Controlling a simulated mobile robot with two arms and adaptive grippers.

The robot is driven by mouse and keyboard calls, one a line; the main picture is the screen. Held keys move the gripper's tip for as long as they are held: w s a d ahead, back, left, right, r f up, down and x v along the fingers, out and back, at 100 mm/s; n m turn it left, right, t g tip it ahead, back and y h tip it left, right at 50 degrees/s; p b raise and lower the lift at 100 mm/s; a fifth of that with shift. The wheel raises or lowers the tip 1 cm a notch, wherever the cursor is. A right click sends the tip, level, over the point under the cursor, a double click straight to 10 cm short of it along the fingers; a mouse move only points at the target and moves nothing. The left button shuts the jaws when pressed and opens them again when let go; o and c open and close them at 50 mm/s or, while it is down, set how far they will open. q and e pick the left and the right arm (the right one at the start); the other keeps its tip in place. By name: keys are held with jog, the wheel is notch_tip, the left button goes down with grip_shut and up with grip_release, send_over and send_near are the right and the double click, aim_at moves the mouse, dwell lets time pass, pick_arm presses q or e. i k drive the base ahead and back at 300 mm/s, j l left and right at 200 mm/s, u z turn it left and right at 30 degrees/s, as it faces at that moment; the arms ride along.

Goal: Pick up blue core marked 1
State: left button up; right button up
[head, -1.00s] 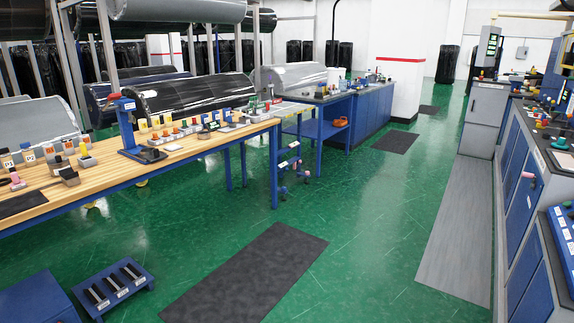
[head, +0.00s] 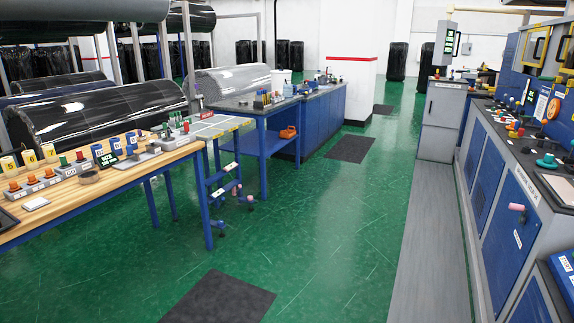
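Several small blue upright pieces with pale labels (head: 115,143) stand towards the back of the wooden workbench (head: 150,165) on the left in the head view. Their marks are too small to read, so I cannot tell whether one is the blue core marked 1. Neither of my grippers is in view.
Yellow pieces (head: 29,159) and orange-topped blocks share the bench. A small blue wheeled cart (head: 222,185) stands at its right end, with blue cabinets (head: 325,128) beyond. A machine console (head: 510,205) lines the right. Green floor (head: 330,225) is open between.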

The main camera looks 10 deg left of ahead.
aim_at(115, 142)
jog(key=i+u, duration=0.15)
jog(key=i, duration=0.3)
jog(key=i+l+u, duration=0.2)
jog(key=i, duration=0.25)
jog(key=i+l+u, duration=0.15)
jog(key=i, duration=0.35)
jog(key=i+l+u, duration=0.2)
jog(key=i, duration=0.25)
jog(key=i+l+u, duration=0.5)
jog(key=u, duration=0.2)
jog(key=i+l+u, duration=0.5)
jog(key=l+u, duration=0.2)
jog(key=l, duration=0.15)
jog(key=i+l+u, duration=0.1)
jog(key=l+u, duration=0.25)
jog(key=l, duration=0.1)
